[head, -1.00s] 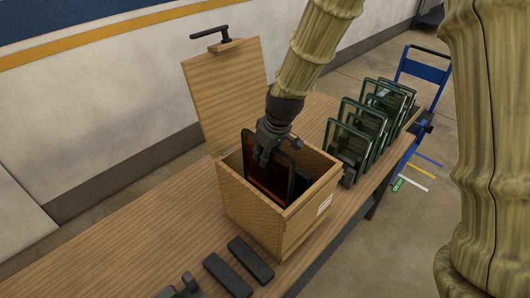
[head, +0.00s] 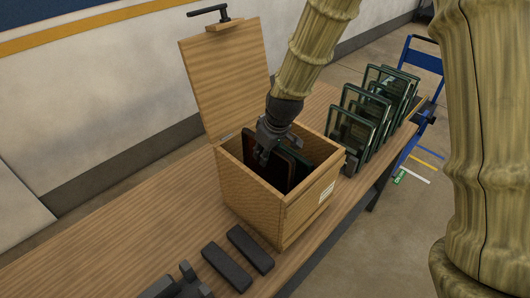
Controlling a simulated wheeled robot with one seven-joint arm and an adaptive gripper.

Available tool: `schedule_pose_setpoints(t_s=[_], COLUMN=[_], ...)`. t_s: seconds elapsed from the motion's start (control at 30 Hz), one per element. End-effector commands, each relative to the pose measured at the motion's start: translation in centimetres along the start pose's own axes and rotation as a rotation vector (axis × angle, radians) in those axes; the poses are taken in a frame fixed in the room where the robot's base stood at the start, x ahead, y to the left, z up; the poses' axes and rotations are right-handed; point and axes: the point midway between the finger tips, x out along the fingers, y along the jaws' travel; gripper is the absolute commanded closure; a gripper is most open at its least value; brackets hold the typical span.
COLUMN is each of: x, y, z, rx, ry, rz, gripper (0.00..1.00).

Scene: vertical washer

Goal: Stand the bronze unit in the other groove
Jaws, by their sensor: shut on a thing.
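The bronze unit (head: 278,172) is a dark, brownish framed pane. It stands roughly upright inside the open wooden box (head: 253,203), with only its upper part above the near wall. My gripper (head: 263,152) is shut on its top edge from above. A dark green pane (head: 303,166) stands in the box to the right of the bronze unit, close beside it. The grooves and the lower edge of the bronze unit are hidden by the box walls, so I cannot tell which groove it is over or whether it touches the bottom.
The raised lid (head: 222,85) stands behind the box. Several green-framed glass panes (head: 360,117) stand in a rack at right on the wooden table (head: 150,215). Dark blocks (head: 250,249) lie near the front edge. A blue cart (head: 425,65) stands beyond.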

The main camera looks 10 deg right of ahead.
Motion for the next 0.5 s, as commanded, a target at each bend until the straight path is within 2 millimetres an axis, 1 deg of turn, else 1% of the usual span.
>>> schedule_pose_setpoints(t_s=[0.03,0.5], x=[0.5,3.1], y=[0.0,0.0], z=[0.1,0.9], rx=[0.000,0.000], ry=[0.001,0.002], rz=[0.001,0.001], gripper=[1.00,1.00])
